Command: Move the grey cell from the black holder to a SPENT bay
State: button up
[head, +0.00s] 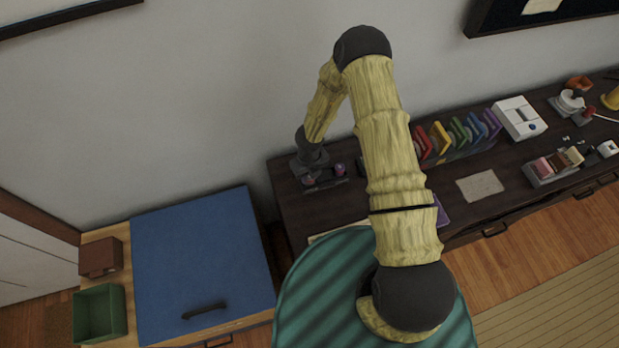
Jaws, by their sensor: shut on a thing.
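My gripper (309,178) is at the left end of the dark sideboard, pointing down. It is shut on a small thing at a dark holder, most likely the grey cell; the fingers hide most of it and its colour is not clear. The black holder (325,184) is a low dark tray under and just right of the fingers. A small cell with a purple-pink top (340,170) stands at its right end. I cannot tell whether the held cell is still seated or lifted. No SPENT label or bay can be made out; my arm hides part of the sideboard.
Right of my arm, the sideboard (400,208) carries a rack of colourful upright cases (458,136), a white device (519,118), a beige sheet (480,186) and a grey tray of blocks (556,166). A blue-topped cabinet (200,260) stands left. A wall is close behind.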

jog(key=shift+r, duration=0.1)
notch_tip(320, 180, up, 10)
dwell(0.4)
dwell(0.5)
